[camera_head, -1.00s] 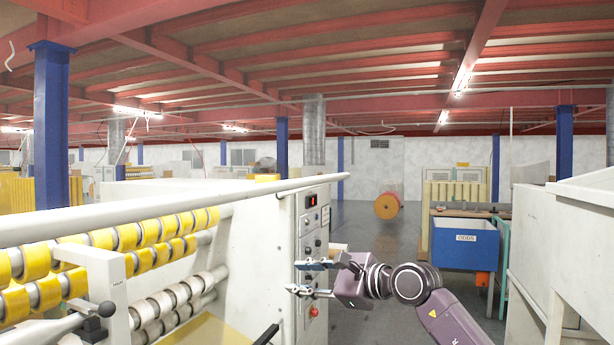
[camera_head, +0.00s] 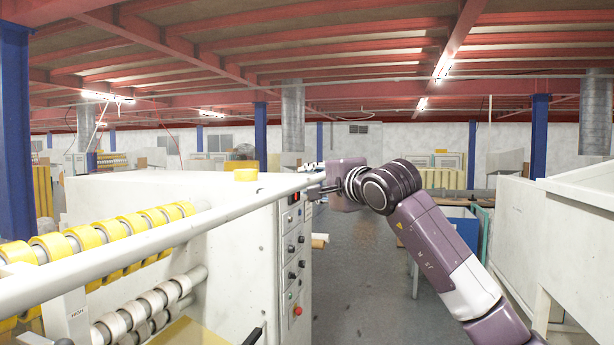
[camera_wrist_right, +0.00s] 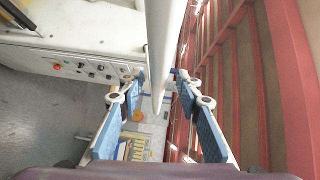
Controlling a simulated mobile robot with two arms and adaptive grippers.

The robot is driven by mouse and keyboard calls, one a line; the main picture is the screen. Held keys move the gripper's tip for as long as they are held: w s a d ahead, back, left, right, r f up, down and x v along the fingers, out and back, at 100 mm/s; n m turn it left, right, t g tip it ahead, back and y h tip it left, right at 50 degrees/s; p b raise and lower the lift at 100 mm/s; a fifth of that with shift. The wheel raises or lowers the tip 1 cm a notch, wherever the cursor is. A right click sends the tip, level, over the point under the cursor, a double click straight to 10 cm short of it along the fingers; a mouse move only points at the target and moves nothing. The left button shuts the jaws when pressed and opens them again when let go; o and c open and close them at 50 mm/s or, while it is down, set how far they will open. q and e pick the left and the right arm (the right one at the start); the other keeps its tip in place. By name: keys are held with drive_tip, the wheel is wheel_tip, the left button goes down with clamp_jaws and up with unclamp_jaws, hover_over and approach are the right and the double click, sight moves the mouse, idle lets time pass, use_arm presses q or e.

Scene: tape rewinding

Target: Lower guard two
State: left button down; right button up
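The guard appears to be the long white bar (camera_head: 150,238) running across the front of the rewinding machine, from the lower left to the machine's right end. My right gripper (camera_head: 318,182) is at the bar's far right end. In the right wrist view the bar (camera_wrist_right: 165,45) lies between the blue-padded fingers of the right gripper (camera_wrist_right: 160,86), with a finger on each side. The fingers are spread and look clear of the bar, though contact is hard to judge. My left gripper is not in view.
A control panel (camera_head: 293,250) with knobs and a red button is under my right gripper. Grey floor (camera_head: 350,290) is open beside it. A white machine (camera_head: 510,225) stands at right.

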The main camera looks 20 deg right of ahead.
drive_tip(key=shift+x, duration=0.9)
drive_tip(key=shift+s+f, duration=0.1)
drive_tip(key=shift+s, duration=0.1)
clamp_jaws()
